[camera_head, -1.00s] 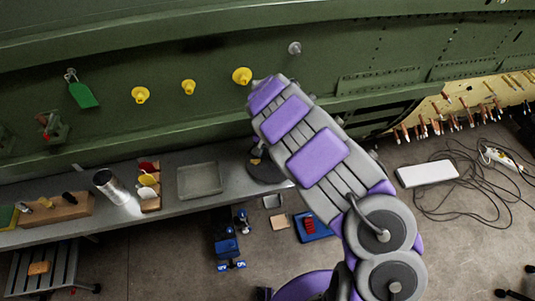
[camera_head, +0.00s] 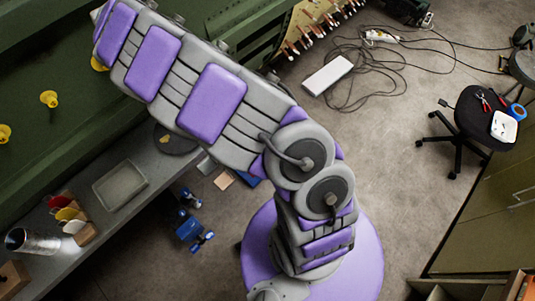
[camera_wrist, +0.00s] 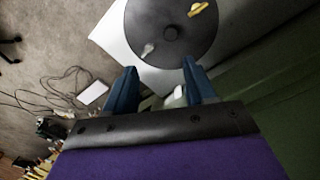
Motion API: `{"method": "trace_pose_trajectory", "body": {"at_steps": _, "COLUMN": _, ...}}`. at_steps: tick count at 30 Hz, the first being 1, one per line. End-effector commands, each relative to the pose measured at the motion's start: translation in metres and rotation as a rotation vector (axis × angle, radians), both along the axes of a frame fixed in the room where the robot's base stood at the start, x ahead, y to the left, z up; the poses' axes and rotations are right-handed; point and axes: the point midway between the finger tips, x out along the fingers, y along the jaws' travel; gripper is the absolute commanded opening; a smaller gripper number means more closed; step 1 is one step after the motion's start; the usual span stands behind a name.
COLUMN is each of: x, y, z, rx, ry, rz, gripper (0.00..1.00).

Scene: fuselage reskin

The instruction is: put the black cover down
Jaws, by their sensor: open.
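My gripper (camera_wrist: 160,76) shows in the wrist view as two blue fingers spread apart, with no black cover between them. Beyond the fingertips is a dark round disc (camera_wrist: 150,42) with a raised dark centre. A yellow piece (camera_wrist: 199,8) and a small grey piece (camera_wrist: 148,50) lie on it. The disc also shows in the head view (camera_head: 180,142) on the bench, partly behind my arm. I cannot tell whether the disc or its dark centre piece is the black cover. In the head view my arm hides the gripper.
The bench (camera_head: 138,155) carries a grey tray (camera_head: 120,185), cups and a metal cylinder (camera_head: 32,241). The green fuselage with yellow plugs (camera_head: 49,98) rises behind. On the floor are cables, a white box (camera_head: 327,75) and a blue tool (camera_head: 193,229). A black stool (camera_head: 487,113) stands right.

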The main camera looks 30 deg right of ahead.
Motion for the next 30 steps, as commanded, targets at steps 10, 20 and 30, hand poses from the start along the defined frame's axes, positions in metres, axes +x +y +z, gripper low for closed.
{"method": "trace_pose_trajectory", "body": {"at_steps": 10, "x": -0.084, "y": -0.098, "z": 0.097, "rx": -0.077, "ry": -0.006, "rz": -0.095, "gripper": 0.55}}
{"method": "trace_pose_trajectory", "body": {"at_steps": 20, "x": -0.217, "y": -0.135, "z": 0.139, "rx": -0.033, "ry": 0.058, "rz": -0.054, "gripper": 0.55}}
{"method": "trace_pose_trajectory", "body": {"at_steps": 30, "x": -0.35, "y": -0.132, "z": 0.131, "rx": 0.037, "ry": 0.14, "rz": 0.153, "gripper": 0.55}}
